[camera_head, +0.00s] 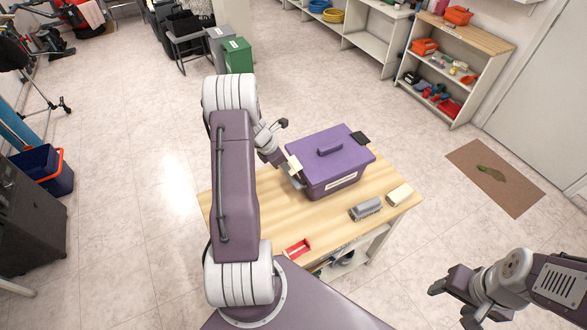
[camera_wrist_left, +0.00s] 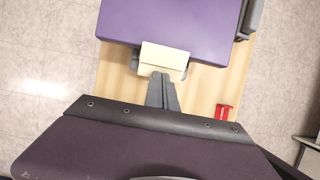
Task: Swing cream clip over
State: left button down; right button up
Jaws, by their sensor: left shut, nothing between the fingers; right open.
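A purple box (camera_head: 335,185) with a purple lid (camera_head: 318,146) and a top handle stands on the wooden table. The cream clip (camera_head: 295,165) is at the lid's left edge; in the left wrist view the clip (camera_wrist_left: 163,60) overlaps the lid's near edge. I cannot tell if it is latched. My left gripper (camera_head: 296,181) is shut and empty, its tips right at the clip's lower edge; in the left wrist view its tips (camera_wrist_left: 162,79) meet or lie just under the clip, contact unclear. My right gripper (camera_head: 452,302) is open and empty, away from the table at lower right.
A black clip (camera_head: 361,138) is on the lid's right side. A grey toy vehicle (camera_head: 366,208), a cream block (camera_head: 399,195) and a red tray (camera_head: 297,249) lie on the table (camera_head: 325,222). Shelves (camera_head: 455,60) stand at the back right.

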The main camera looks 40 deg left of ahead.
pick_arm(q)
jog(key=shift+s+a+f, duration=0.2)
jog(key=shift+s+f, duration=0.15)
jog(key=shift+s, duration=0.05)
jog(key=shift+f+b, duration=0.1)
jog(key=shift+b, duration=0.25)
jog(key=shift+s+a+f+b, duration=0.2)
jog(key=shift+s+f+b, duration=0.2)
jog(key=shift+f, duration=0.2)
jog(key=shift+s+a+f+b, duration=0.1)
jog(key=shift+a+f+b, duration=0.05)
jog(key=shift+f+b, duration=0.6)
jog(key=shift+f, duration=0.15)
